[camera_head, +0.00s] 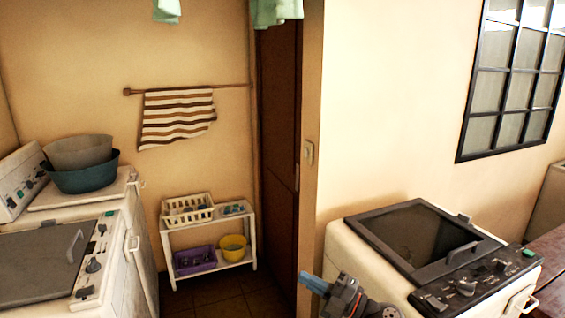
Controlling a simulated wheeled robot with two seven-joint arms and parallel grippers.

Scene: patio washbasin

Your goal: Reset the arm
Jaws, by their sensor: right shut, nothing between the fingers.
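My right gripper (318,285) shows at the bottom edge, right of the middle, with blue tips and a dark body. It is shut and empty, in front of the open doorway side and left of the right-hand washing machine (340,243). Only the end of my right arm shows; the rest is below the picture. My left gripper and left arm are not in view.
Left stands a white washing machine (112,255), with grey and teal basins (86,182) on another machine behind. A white shelf (165,250) holds a basket, a purple crate and a yellow bowl (233,254). A striped towel (176,118) hangs above. Floor (205,295) is clear before the shelf.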

